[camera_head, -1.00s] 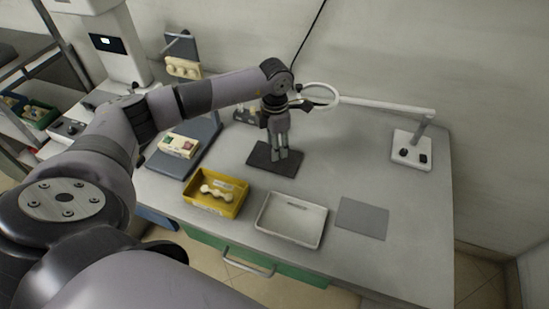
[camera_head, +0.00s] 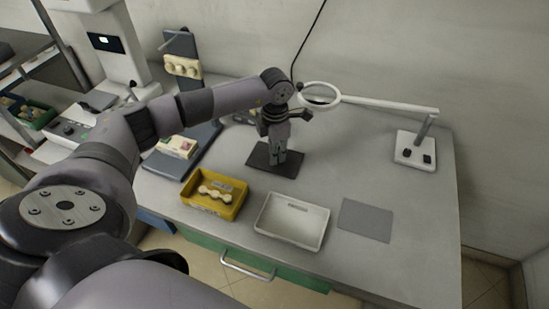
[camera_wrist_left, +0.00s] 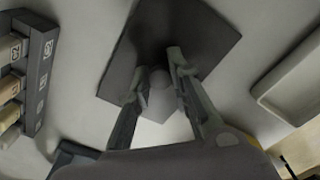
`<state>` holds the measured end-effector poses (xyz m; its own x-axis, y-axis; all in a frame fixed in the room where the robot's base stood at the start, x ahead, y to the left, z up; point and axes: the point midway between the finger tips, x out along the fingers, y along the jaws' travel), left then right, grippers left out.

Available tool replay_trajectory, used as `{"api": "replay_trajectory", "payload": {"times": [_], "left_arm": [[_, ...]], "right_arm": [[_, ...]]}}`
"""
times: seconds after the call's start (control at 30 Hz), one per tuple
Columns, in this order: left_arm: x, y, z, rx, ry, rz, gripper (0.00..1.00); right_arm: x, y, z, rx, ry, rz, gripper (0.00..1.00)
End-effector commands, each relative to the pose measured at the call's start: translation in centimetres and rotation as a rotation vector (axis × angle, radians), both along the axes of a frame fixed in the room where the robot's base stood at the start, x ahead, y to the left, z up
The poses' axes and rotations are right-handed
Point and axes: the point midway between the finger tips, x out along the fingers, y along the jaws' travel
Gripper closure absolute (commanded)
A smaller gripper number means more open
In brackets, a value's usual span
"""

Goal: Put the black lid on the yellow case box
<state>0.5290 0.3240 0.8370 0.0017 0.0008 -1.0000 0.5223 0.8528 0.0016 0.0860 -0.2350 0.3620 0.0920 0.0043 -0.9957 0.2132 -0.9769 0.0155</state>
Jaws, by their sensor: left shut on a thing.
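The black lid (camera_head: 262,160) is a dark flat square at the back middle of the table, behind the yellow case box. In the left wrist view the lid (camera_wrist_left: 205,30) fills the upper middle. My left gripper (camera_head: 277,158) points down over its centre. The gripper also shows in the left wrist view (camera_wrist_left: 161,75), its fingers shut on a small knob at the lid's middle. The lid looks flat on the table; any small gap under it cannot be told. The yellow case box (camera_head: 229,211) stands open at the front, with a pale lobed piece and a label inside. My right gripper is not in view.
A white tray (camera_head: 290,240) stands right of the yellow box, and a grey flat mat (camera_head: 366,221) lies beyond it. A ring lamp (camera_head: 415,152) stands at the back right. A dark stand (camera_head: 199,150) with a pale box is at the left.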

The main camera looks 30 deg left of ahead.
Motion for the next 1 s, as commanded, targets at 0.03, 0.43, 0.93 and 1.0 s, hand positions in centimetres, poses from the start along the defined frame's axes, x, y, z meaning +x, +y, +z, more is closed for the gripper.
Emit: {"api": "replay_trajectory", "payload": {"times": [0.03,0.43,0.93,1.0], "left_arm": [[-0.1,0.0,-0.1,0.001,0.003,0.000,0.89],[-0.1,0.0,0.1,0.001,0.003,0.000,1.00],[0.0,0.0,5.0,0.000,0.001,0.000,1.00],[0.0,0.0,5.6,0.000,0.001,0.000,1.00]], "right_arm": [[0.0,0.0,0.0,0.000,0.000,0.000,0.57],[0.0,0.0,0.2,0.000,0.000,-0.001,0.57],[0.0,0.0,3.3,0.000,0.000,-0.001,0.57],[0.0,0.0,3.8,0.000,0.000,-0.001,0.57]]}}
